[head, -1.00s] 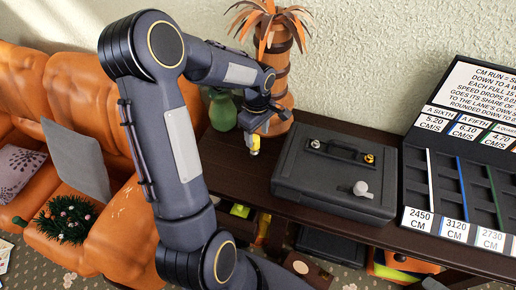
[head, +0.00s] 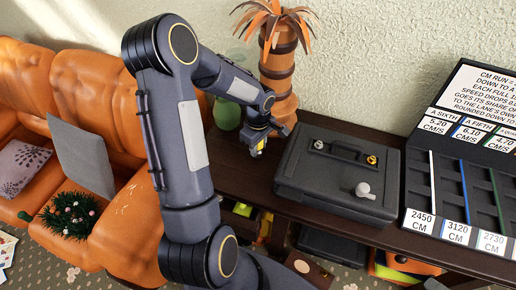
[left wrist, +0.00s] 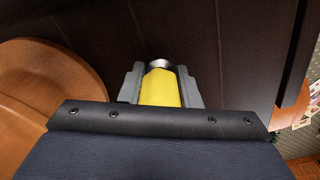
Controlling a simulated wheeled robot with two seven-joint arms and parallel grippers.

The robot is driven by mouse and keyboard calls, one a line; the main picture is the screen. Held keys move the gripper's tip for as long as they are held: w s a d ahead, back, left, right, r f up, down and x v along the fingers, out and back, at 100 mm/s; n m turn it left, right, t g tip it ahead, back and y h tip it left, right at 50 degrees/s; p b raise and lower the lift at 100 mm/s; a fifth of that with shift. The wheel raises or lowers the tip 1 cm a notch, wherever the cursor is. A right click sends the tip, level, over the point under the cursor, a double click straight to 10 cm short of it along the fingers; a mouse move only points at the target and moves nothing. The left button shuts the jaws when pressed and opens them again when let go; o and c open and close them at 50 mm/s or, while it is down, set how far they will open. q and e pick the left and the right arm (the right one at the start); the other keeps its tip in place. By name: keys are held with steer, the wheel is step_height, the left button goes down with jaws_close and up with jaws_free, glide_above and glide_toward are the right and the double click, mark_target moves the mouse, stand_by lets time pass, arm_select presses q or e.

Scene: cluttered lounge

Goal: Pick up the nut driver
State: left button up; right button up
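The nut driver has a yellow handle (left wrist: 160,88) and a shiny metal end (left wrist: 159,63), both seen in the left wrist view. My left gripper (left wrist: 160,85) has its grey fingers against both sides of the handle. In the head view my left gripper (head: 258,149) points down over the dark wooden cabinet top, just left of the black case. A small bit of the yellow handle (head: 260,145) shows between its fingers there. I cannot tell whether the metal end touches the cabinet top. My right gripper is not in view.
The black case (head: 338,172) lies right of my left gripper. An orange palm-shaped pot (head: 279,70) and a green vase (head: 227,112) stand behind. A dark display board (head: 470,180) is farther right. An orange sofa (head: 120,110) is left. The cabinet top's front-left part (head: 230,180) is clear.

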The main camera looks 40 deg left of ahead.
arm_select(q)
steer(key=shift+c, duration=1.1)
steer(key=shift+r, duration=0.1)
